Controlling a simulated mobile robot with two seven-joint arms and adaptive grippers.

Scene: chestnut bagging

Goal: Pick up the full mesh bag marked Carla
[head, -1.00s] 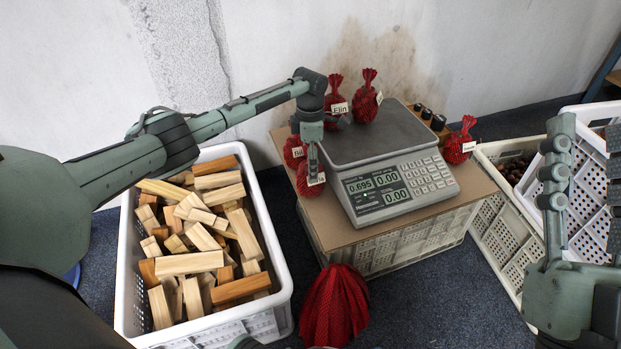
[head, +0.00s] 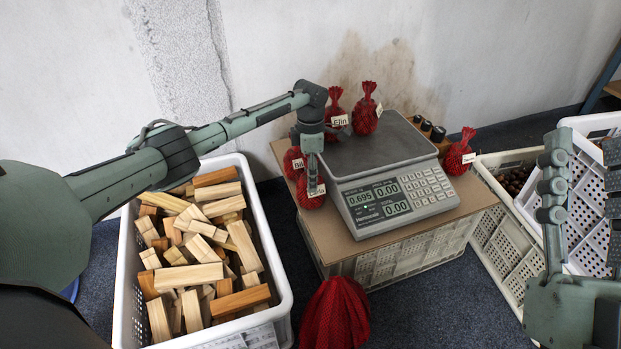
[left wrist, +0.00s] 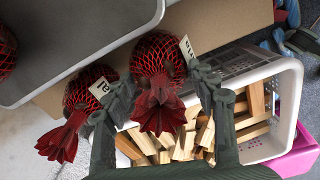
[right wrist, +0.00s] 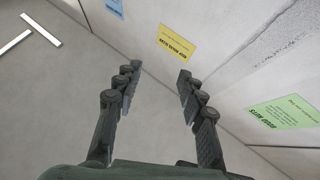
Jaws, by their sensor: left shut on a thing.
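The Carla bag (head: 310,199) is a red mesh bag with a white tag, at the left front corner of the cardboard top, left of the scale. My left gripper (head: 314,172) is over it from above, shut on its upper part. In the left wrist view the bag (left wrist: 157,52) sits between the two fingers, with its gathered red top (left wrist: 160,110) toward the camera and its tag partly hidden. I cannot tell whether it is lifted. My right gripper (right wrist: 157,80) is open and empty, at the right edge of the head view.
Another tagged red bag (head: 293,163) stands close behind Carla. Two more (head: 338,117) (head: 365,117) stand behind the scale (head: 381,152), and one (head: 459,158) to its right. A white crate of wood blocks (head: 283,282) stands left. A red mesh bundle (head: 335,318) lies in front.

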